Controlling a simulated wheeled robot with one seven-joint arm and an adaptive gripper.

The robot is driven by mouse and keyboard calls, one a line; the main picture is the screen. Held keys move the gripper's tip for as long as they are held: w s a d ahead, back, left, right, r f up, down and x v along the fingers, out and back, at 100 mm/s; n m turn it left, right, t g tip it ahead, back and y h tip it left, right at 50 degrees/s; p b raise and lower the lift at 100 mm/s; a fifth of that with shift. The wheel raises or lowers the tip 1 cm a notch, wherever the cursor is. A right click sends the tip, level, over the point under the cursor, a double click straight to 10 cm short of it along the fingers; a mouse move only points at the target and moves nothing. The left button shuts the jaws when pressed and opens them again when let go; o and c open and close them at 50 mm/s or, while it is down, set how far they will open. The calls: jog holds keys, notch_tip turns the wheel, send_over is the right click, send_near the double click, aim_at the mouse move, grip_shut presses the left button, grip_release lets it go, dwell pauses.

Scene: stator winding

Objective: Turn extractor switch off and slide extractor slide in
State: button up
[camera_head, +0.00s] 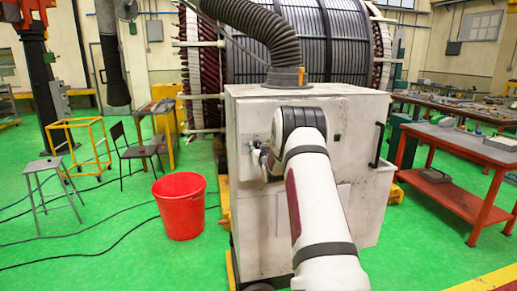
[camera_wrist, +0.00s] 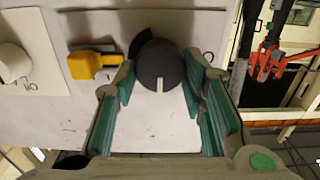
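The pale extractor box (camera_head: 345,120) stands in front of a large stator. In the wrist view, a dark round knob (camera_wrist: 160,66) with a pale pointer line is on its panel. A yellow block-shaped part (camera_wrist: 84,65) sits left of it. Farther left is a white round knob (camera_wrist: 13,62) on a white plate with small marks. I cannot tell which part is the switch or the slide. My gripper (camera_wrist: 159,75) is open, its teal-padded fingers on either side of the dark knob. Contact is unclear.
A corrugated hose (camera_head: 262,25) rises from the box top. A black handle (camera_head: 377,145) is on the box's right. A red bucket (camera_head: 181,205) stands on the green floor at left. A red workbench (camera_head: 460,145) stands at right.

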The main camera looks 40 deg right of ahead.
jog(key=shift+n, duration=0.3)
jog(key=shift+c, duration=0.4)
jog(key=n+b, duration=0.2)
jog(key=n, duration=0.1)
jog(key=shift+w+a+n, duration=0.1)
jog(key=shift+w+n, duration=0.1)
jog(key=shift+n, duration=0.1)
jog(key=n+b, duration=0.3)
jog(key=n, duration=0.1)
jog(key=shift+a+f, duration=0.1)
jog(key=shift+f, duration=0.05)
jog(key=n+b, duration=0.3)
jog(key=n, duration=0.2)
jog(key=shift+f+n+b, duration=0.1)
jog(key=shift+n+b, duration=1.8)
jog(key=shift+n, duration=0.4)
jog(key=o, duration=1.2)
jog(key=shift+c, duration=0.2)
jog(key=shift+s, duration=0.1)
